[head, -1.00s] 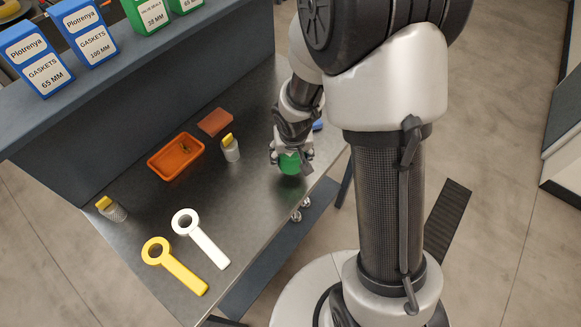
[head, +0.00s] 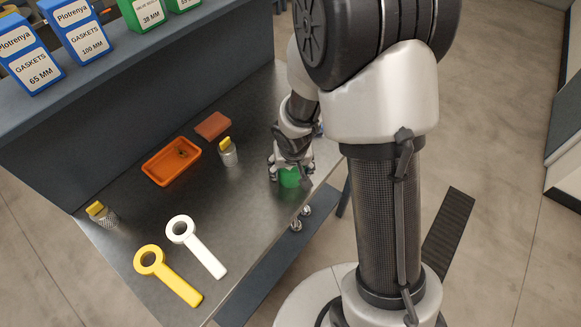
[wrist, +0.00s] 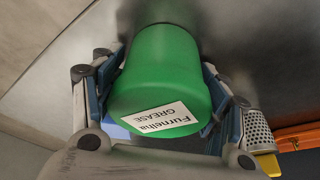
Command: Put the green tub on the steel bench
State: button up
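The green tub (head: 290,178) is at the right part of the steel bench (head: 255,215), near its front edge. In the wrist view the tub (wrist: 160,75) fills the middle, with a white label reading "Furnelha GREASE". My gripper (head: 290,170) is above the tub with its fingers down around it. In the wrist view the blue-padded fingers of my gripper (wrist: 158,95) press against both sides of the tub. The tub's base looks on or very close to the bench top; I cannot tell whether it touches.
An orange tray (head: 150,172), a reddish-brown block (head: 213,126) and a yellow-capped shaker (head: 229,155) stand left of the tub. Another shaker (head: 104,215), a white ring-handled tool (head: 205,250) and a yellow one (head: 175,280) lie further left. Boxes (head: 75,30) line the shelf.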

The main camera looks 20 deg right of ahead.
jog(key=shift+o, duration=1.2)
jog(key=shift+r, duration=0.2)
jog(key=p+v, duration=0.7)
jog(key=v, duration=0.5)
jog(key=shift+r, duration=0.15)
jog(key=s+d+v, duration=0.2)
jog(key=v, duration=1)
jog(key=s+r+n, duration=0.1)
jog(key=s+r, duration=0.3)
jog(key=s, duration=0.2)
jog(key=s+a+r+t, duration=0.1)
jog(key=s+r, duration=0.3)
jog(key=s, duration=0.3)
jog(key=shift+r+n+y, duration=0.2)
jog(key=shift+n+y, duration=0.1)
jog(key=shift+n, duration=0.1)
